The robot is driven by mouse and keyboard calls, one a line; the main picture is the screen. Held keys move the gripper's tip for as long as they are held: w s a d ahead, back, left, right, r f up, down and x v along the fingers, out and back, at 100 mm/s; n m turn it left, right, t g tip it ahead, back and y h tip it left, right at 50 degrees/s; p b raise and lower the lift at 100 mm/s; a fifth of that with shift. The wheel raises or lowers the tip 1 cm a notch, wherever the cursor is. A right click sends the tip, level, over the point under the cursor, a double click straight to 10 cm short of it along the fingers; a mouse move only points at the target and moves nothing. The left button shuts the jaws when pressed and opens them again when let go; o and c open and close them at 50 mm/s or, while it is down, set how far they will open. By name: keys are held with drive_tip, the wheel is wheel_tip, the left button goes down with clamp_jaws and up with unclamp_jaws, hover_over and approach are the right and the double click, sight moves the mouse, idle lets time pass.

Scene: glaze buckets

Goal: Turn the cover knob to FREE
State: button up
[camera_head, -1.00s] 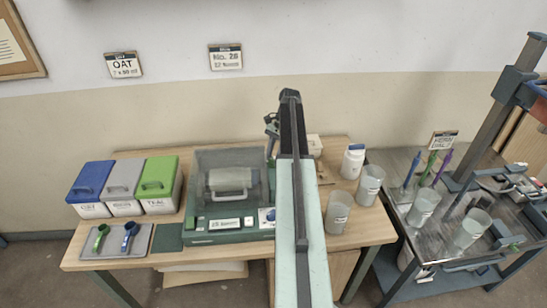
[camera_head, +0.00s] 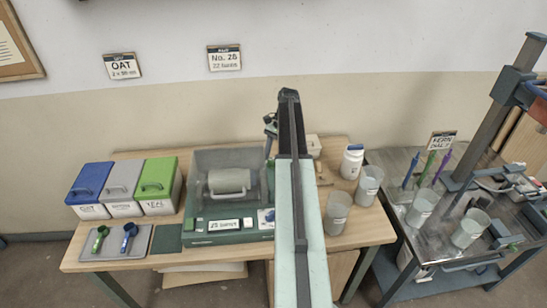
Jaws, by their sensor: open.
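The mill machine (camera_head: 190,238) is a green-based unit on the wooden table with a grey box-like housing (camera_head: 205,160). A pale drum (camera_head: 229,181) shows inside the housing. A small white panel with a dark blue mark (camera_head: 266,217) sits at the right of its front, partly behind my arm. I cannot make out the cover knob or read its setting. My arm rises through the middle of the view and hides the machine's right side. A dark part of my gripper (camera_head: 271,127) shows just left of the arm, above and behind the housing; it is open, with no object visible in it.
Blue, grey and green lidded bins (camera_head: 158,180) stand at the left, behind a tray (camera_head: 140,248) with a green and a blue scoop. A white bottle (camera_head: 352,160) and two cups (camera_head: 338,212) stand right of my arm. A metal cart (camera_head: 400,205) with cups and tools is further right.

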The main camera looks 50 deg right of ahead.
drive_tip(key=p+v, duration=0.6)
drive_tip(key=v, duration=0.1)
drive_tip(key=shift+r, duration=0.3)
drive_tip(key=shift+s+d, duration=0.1)
